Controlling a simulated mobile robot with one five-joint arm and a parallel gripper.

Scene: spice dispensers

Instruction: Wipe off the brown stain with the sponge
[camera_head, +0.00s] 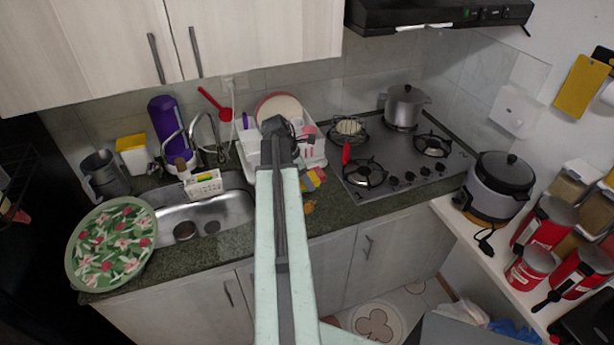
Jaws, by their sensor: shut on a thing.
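A small sponge (314,178) with yellow, red and blue patches shows just right of the end of my arm, low over the dark green counter. A small orange-brown stain (310,206) lies on the counter near its front edge, below the sponge in the picture. My gripper (287,150) is at the far end of my arm, over the counter between sink and stove. It is shut on the sponge; my arm hides the fingertips and part of the sponge. I cannot tell whether the sponge touches the counter.
A white dish rack (318,152) with dishes stands behind my gripper. The sink (232,209) is left, the gas stove (398,172) right, with a red-handled utensil (346,153) near its left edge. A green floral tray (112,243) lies at the counter's left end.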

